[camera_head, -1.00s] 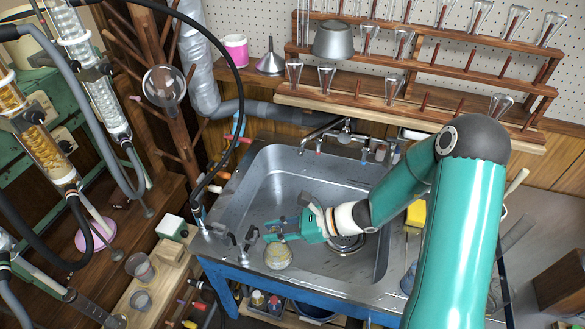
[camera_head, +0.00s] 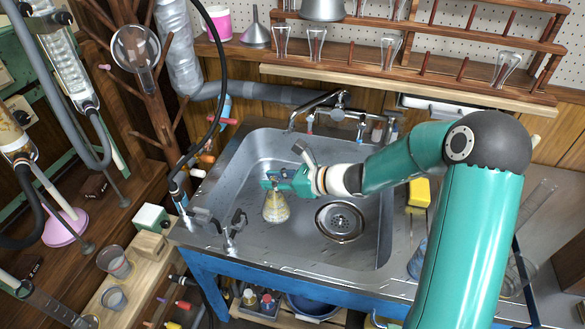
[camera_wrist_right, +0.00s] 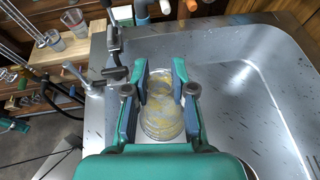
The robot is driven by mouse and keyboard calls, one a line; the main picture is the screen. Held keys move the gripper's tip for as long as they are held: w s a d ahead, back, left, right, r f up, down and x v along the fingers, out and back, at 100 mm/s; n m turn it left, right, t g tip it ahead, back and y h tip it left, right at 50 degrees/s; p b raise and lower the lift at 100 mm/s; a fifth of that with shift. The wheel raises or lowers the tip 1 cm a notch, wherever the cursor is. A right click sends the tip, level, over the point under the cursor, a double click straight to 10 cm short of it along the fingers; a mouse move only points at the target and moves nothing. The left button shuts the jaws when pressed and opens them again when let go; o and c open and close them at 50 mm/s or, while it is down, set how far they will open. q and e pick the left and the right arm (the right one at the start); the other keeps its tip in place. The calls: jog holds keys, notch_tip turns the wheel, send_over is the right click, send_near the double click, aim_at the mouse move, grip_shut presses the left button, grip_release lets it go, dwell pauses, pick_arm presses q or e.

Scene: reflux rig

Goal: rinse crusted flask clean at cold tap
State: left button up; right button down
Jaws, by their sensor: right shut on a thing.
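The crusted flask (camera_head: 276,208) is a small clear conical flask with yellowish residue on its glass. It is upright, over the left part of the sink basin. My right gripper (camera_head: 272,184) is shut on its neck. In the right wrist view the flask (camera_wrist_right: 162,115) sits between the two fingers of the gripper (camera_wrist_right: 160,80), with crust patches on its wall. The steel sink (camera_head: 262,245) lies below. The tap (camera_head: 338,98) stands at the back of the sink, behind the flask. I cannot tell whether water runs. My left gripper is not in view.
A round drain (camera_head: 341,221) is right of the flask. Small valves (camera_head: 236,222) stand on the sink's front left rim, and a black hose (camera_head: 232,100) hangs at the left. A yellow sponge (camera_head: 419,192) lies at the right rim. A glassware rack (camera_head: 420,60) is behind.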

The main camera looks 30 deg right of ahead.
jog(key=w+d+r+m+t+h+b, duration=0.2)
jog(key=w+d+r+m+h+b, duration=0.15)
jog(key=d+m+h+b, duration=0.6)
pick_arm(q)
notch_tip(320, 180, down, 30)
jog(key=b, duration=1.9)
pick_arm(e)
notch_tip(320, 180, down, 18)
jog(key=a+n+y, duration=0.1)
jog(key=n+y, duration=0.2)
jog(key=n, duration=0.1)
pick_arm(q)
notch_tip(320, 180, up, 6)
jog(key=p, duration=0.7)
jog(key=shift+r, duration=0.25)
pick_arm(e)
jog(key=w+d+f, duration=0.1)
jog(key=w+d, duration=0.4)
jog(key=w, duration=0.3)
jog(key=shift+w, duration=0.4)
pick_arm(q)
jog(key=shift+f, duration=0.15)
pick_arm(e)
jog(key=shift+f, duration=0.25)
jog(key=c, duration=0.9)
grip_release()
